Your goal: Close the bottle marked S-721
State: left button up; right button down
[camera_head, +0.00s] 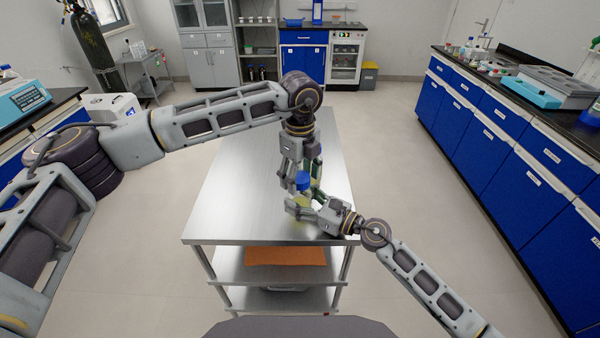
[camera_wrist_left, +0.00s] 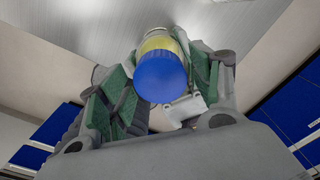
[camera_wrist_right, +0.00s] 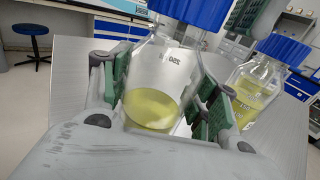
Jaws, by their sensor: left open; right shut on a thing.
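A clear bottle (camera_wrist_right: 160,85) with yellow liquid stands between the fingers of my right gripper (camera_head: 300,211), which is shut on its body. A blue cap (camera_head: 303,181) is at its top; whether it is fully seated I cannot tell. My left gripper (camera_head: 302,168) is above, pointing down and open. In the left wrist view the blue cap (camera_wrist_left: 162,78) is between its green-padded fingers. A second bottle (camera_wrist_right: 252,90) with yellow liquid and a blue cap (camera_wrist_right: 285,48) stands to the right in the right wrist view. No S-721 mark is readable.
The steel table (camera_head: 235,205) is bare to the left of the grippers. An orange item (camera_head: 286,256) lies on its lower shelf. Blue cabinets with a black worktop (camera_head: 465,75) run along the right, apart from the table.

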pick_arm(q)
jog(key=c, duration=1.1)
jog(key=shift+o, duration=0.2)
